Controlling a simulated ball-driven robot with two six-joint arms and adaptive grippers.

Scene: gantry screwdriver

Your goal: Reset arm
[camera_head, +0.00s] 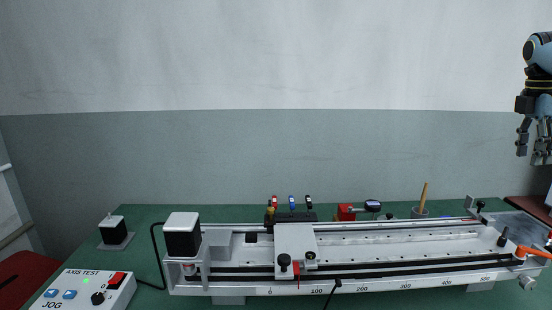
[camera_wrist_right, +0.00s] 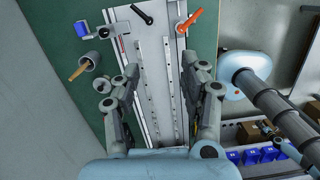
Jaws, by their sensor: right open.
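My right gripper (camera_head: 532,145) hangs at the right edge of the head view, high above the right end of the bench, with its fingers pointing down. It is open and empty. In the right wrist view its two fingers (camera_wrist_right: 165,90) stand apart over the rail of the gantry, with nothing between them. The long gantry (camera_head: 400,240) lies across the green bench, well below the gripper. Its carriage (camera_head: 295,250) stands left of the middle. My left gripper is in neither view.
A control box (camera_head: 90,290) marked AXIS TEST stands front left. A black motor (camera_head: 183,235) tops the gantry's left end; an orange lever (camera_head: 530,252) is at its right end. Behind stand a rack of screwdrivers (camera_head: 291,214) and a cup (camera_head: 420,212). Blue bins (camera_wrist_right: 258,155) stand beside the bench.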

